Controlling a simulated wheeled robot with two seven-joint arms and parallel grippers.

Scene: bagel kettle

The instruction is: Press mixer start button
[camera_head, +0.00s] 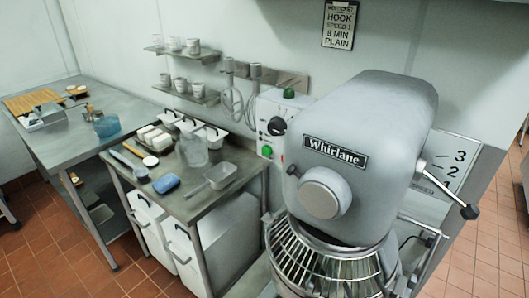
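The large grey mixer (370,140), with a "Whirlane" name plate, stands at the right in the head view. A wire guard (325,262) covers the front of its bowl, which is cut off by the lower edge. A pale control box (270,106) sits just left of the mixer head. It carries a green button (267,151) low on its front, a black dial (277,126) above that, and a green knob (289,93) on top. The mixer head hides part of the box. Neither of my grippers is in view.
A lever with a black knob (469,211) sticks out right of the mixer beside a numbered plate (452,161). A steel table (212,200) with tubs, a jug and a scoop stands left. A sign (340,24) hangs above. Tiled floor shows left and right.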

